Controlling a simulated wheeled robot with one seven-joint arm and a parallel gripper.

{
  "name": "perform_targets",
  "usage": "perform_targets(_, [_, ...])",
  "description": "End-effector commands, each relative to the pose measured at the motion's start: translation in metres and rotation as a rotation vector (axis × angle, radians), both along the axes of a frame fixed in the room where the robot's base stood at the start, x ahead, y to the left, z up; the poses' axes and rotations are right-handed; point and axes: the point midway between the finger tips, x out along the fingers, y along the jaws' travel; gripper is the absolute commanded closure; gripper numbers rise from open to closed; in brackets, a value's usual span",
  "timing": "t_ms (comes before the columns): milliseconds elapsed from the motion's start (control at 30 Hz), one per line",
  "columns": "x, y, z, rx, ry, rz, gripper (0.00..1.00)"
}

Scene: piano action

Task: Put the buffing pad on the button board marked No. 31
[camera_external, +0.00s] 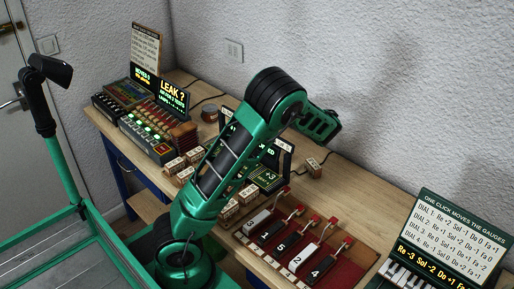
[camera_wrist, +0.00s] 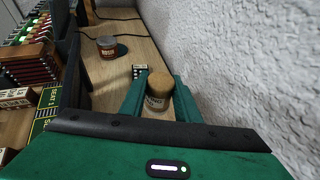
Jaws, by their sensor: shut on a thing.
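In the wrist view my gripper (camera_wrist: 158,100) is shut on a short cylinder with a tan, fuzzy-looking top and a lettered side, which looks like the buffing pad (camera_wrist: 158,85). It is between the two green fingers, over the wooden tabletop close to the wall. In the external view my arm hides the fingertips and the held thing. I cannot read No. 31 on any board.
A lidded jar (camera_wrist: 107,46) stands ahead on the table, also in the external view (camera_external: 210,115). Lit panels (camera_external: 148,130) stand at the far left. A red tray with levers (camera_external: 305,245) and a keyboard with a sign (camera_external: 455,240) are at the right. The wall is close on the right.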

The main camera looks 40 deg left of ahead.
Motion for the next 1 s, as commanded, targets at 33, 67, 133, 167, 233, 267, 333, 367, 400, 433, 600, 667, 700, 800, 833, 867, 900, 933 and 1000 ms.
perform_targets(33, [-0.004, 0.027, 0.002, 0.001, 0.000, 0.043, 0.92])
perform_targets(67, [-0.007, 0.041, 0.002, 0.001, -0.001, 0.066, 0.92])
perform_targets(133, [-0.013, 0.072, 0.004, 0.002, -0.001, 0.118, 0.92])
perform_targets(167, [-0.017, 0.086, 0.005, 0.002, -0.001, 0.140, 0.92])
perform_targets(233, [-0.026, 0.117, 0.007, 0.003, -0.001, 0.190, 0.92])
perform_targets(267, [-0.030, 0.129, 0.008, 0.003, -0.001, 0.209, 0.92])
perform_targets(333, [-0.040, 0.157, 0.010, 0.004, 0.001, 0.254, 0.92])
perform_targets(367, [-0.044, 0.167, 0.010, 0.004, 0.001, 0.272, 0.92])
perform_targets(400, [-0.050, 0.180, 0.012, 0.005, 0.000, 0.292, 0.92])
perform_targets(433, [-0.054, 0.189, 0.012, 0.005, 0.000, 0.308, 0.92])
perform_targets(600, [-0.069, 0.223, 0.015, 0.006, 0.001, 0.361, 0.92])
perform_targets(667, [-0.072, 0.228, 0.015, 0.006, 0.002, 0.370, 0.92])
perform_targets(700, [-0.072, 0.230, 0.014, 0.006, 0.003, 0.374, 0.92])
perform_targets(800, [-0.066, 0.226, 0.009, 0.007, 0.003, 0.378, 0.92])
perform_targets(833, [-0.062, 0.223, 0.006, 0.007, 0.003, 0.378, 0.92])
perform_targets(867, [-0.058, 0.220, 0.003, 0.007, 0.004, 0.377, 0.92])
perform_targets(900, [-0.052, 0.214, -0.002, 0.008, 0.005, 0.376, 0.92])
perform_targets(933, [-0.047, 0.211, -0.006, 0.007, 0.004, 0.375, 0.92])
perform_targets(1000, [-0.037, 0.202, -0.014, 0.007, 0.004, 0.377, 0.92])
